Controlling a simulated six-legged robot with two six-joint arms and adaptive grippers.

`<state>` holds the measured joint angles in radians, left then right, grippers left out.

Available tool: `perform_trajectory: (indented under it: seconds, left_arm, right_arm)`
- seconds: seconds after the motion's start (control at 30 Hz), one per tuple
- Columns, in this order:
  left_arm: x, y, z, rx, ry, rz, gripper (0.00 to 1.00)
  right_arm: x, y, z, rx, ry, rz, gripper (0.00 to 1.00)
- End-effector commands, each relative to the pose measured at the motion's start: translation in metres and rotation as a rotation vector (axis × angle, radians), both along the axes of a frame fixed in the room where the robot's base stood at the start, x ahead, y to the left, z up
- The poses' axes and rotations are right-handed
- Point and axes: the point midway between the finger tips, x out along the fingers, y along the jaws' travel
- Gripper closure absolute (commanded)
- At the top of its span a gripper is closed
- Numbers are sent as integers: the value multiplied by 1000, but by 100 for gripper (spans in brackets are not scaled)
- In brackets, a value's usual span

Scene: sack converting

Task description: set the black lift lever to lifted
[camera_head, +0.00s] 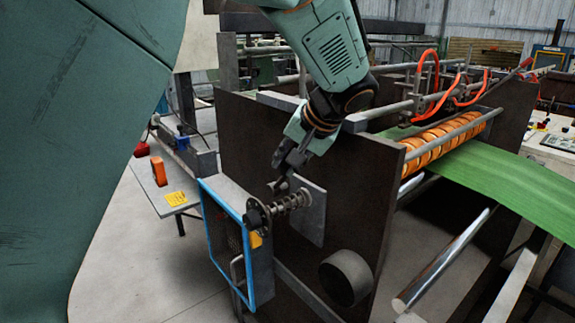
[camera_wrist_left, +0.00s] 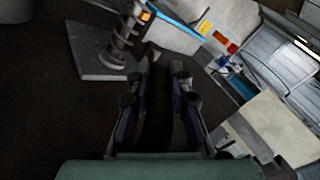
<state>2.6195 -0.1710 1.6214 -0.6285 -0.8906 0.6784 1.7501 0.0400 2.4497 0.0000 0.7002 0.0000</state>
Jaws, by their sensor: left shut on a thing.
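My left gripper (camera_head: 284,166) reaches down from the top in the head view, at the side of the dark machine frame, just above a spring-loaded shaft. In the left wrist view the two fingers (camera_wrist_left: 158,95) stand on either side of a dark bar, which I take to be the black lift lever (camera_wrist_left: 156,118). The gripper is shut on it. The lever is dark against the dark frame, so its full length and setting are hard to make out. In the head view the fingers mostly hide it. My right gripper is not in view.
The coil spring on its shaft (camera_head: 293,201) sticks out from a grey plate (camera_head: 311,228), beside a blue-edged box (camera_head: 208,235). A round dark boss (camera_head: 346,277) protrudes lower down. Open floor lies at left.

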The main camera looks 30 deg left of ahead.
Motion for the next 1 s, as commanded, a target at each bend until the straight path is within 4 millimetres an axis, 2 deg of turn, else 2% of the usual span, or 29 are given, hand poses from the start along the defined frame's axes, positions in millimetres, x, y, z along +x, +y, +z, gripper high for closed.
perform_trajectory:
  seconds: [0.43,0.47,0.7,1.0]
  left_arm:
    - [2,3,3,11,-7,-4,100]
    - [2,3,3,11,-7,-4,78]
    - [2,2,2,11,-6,-4,58]
    - [1,0,2,9,-5,-3,57]
  right_arm:
    - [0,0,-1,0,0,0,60]
    - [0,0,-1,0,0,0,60]
    - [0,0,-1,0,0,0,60]
    - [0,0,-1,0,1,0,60]
